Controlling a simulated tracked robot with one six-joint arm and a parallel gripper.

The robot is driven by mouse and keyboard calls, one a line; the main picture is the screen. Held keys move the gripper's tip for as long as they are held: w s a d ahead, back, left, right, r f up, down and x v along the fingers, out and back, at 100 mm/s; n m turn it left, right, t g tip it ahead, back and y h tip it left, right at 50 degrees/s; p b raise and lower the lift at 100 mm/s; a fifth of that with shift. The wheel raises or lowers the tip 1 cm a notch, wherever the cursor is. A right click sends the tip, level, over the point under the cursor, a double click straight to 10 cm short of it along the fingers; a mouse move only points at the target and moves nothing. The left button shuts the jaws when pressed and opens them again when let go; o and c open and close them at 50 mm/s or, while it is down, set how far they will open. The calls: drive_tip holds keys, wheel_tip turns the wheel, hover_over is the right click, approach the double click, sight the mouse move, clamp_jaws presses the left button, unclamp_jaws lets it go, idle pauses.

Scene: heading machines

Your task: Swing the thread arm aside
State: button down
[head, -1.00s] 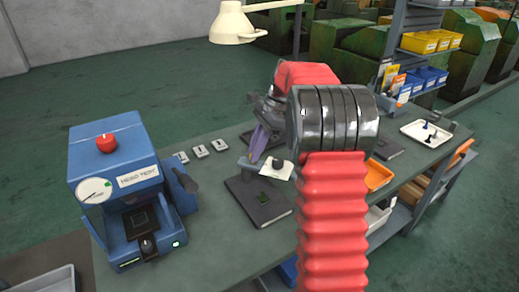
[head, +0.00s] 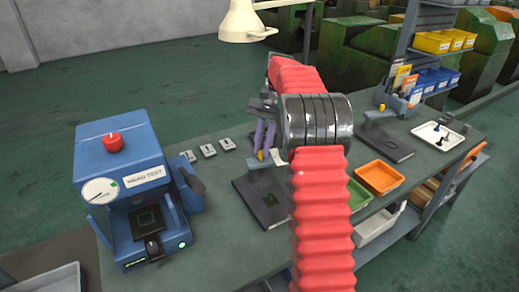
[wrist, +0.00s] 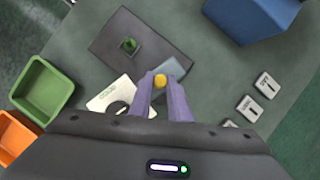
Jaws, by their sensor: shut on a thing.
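A dark base plate (head: 252,207) lies on the bench, with a small green square (wrist: 129,45) on it. A grey piece, which looks like the thread arm (wrist: 174,67), sits at the plate's edge, partly hidden by my fingers in the wrist view. My gripper (wrist: 160,82) has purple fingers shut on a yellow knob (wrist: 160,80) at that grey arm. In the head view my gripper (head: 264,152) points down at the plate's far side, and the yellow knob shows between its tips. How the knob joins the arm is hidden.
A white card (wrist: 118,94) lies beside the plate. Green (wrist: 43,90) and orange (head: 380,177) trays stand to its right in the head view. A blue tester (head: 125,185) and several small grey blocks (head: 208,150) are to the left. A second dark plate (head: 388,147) lies farther right.

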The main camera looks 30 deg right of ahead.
drive_tip(key=shift+w+a, duration=0.1)
idle(0.3)
drive_tip(key=c, duration=1.7)
unclamp_jaws()
drive_tip(key=shift+o, duration=0.2)
drive_tip(key=shift+r, duration=0.1)
